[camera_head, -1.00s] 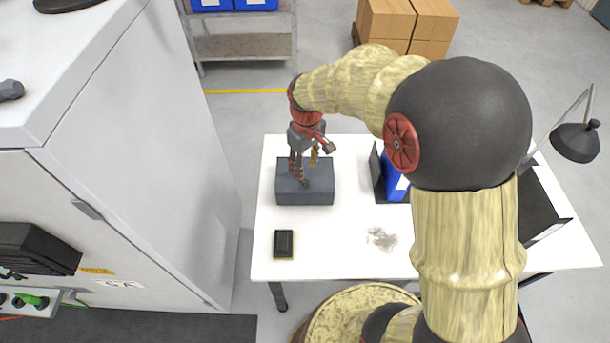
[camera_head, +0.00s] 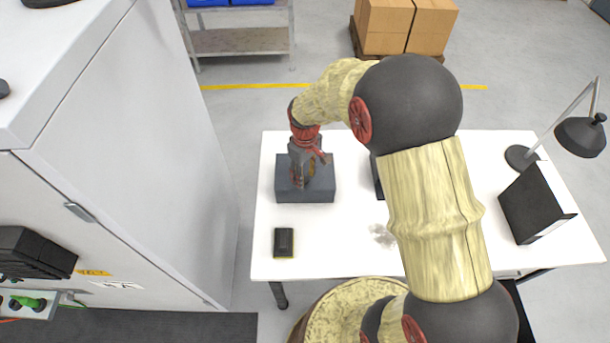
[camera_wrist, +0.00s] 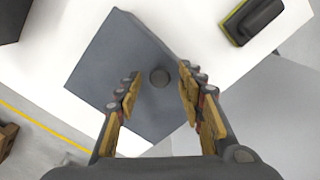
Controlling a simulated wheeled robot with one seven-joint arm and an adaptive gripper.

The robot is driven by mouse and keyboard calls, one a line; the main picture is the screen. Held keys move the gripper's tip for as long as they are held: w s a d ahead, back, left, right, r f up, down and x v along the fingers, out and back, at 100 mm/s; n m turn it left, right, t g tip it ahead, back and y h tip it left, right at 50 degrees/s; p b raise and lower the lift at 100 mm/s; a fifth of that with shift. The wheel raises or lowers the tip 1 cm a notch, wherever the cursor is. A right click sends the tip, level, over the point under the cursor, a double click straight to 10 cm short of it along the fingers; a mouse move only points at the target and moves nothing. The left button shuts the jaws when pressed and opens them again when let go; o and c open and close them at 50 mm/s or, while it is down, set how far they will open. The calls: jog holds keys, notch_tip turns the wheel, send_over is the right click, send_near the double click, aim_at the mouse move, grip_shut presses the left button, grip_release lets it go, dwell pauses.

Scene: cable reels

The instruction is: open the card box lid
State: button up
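The card box (camera_head: 305,193) is a dark grey-blue box on the white table, left of the table's middle. Its lid (camera_wrist: 120,65) lies flat on top and looks closed. A small round dark knob (camera_wrist: 159,78) stands on the lid. My gripper (camera_head: 301,178) points down over the box. In the wrist view my gripper (camera_wrist: 159,84) is open, with one finger on each side of the knob and a gap to each. The head view does not show whether the fingertips touch the lid.
The white table (camera_head: 340,240) bears a black-and-yellow sponge-like block (camera_head: 284,242) in front of the box. A dark upright holder (camera_head: 537,203) and a desk lamp (camera_head: 580,137) stand at the right. A tall white cabinet (camera_head: 150,130) is left of the table. Table space in front is mostly clear.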

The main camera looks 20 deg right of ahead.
jog(key=shift+c, duration=0.3)
grip_shut()
dwell(0.6)
